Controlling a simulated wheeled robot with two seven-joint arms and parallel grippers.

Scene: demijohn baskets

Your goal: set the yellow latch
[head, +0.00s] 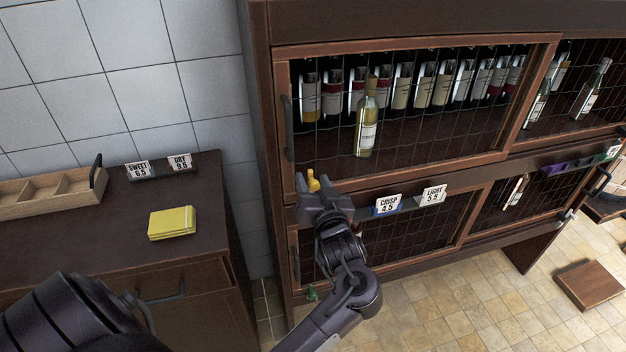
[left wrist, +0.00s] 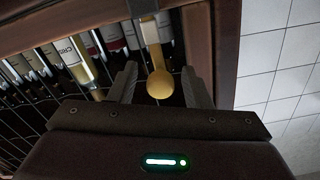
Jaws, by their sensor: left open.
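The yellow latch (head: 313,182) sits at the lower left corner of the upper wire-mesh cabinet door (head: 420,179). In the left wrist view the latch (left wrist: 160,83) shows a round yellow knob with a pale strip above it. My left gripper (head: 322,190) is at the latch, with its jaws open. In the left wrist view its two fingers (left wrist: 161,85) stand on either side of the knob, with gaps visible between. The upper door looks closed, with bottles behind the mesh. My right gripper is not in view.
A dark counter (head: 60,240) at the left holds a wooden tray (head: 45,190), a yellow pad (head: 172,222) and price cards (head: 160,167). Price cards (head: 410,200) also stand on the ledge below the upper door. A brown block (head: 590,286) lies on the tiled floor.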

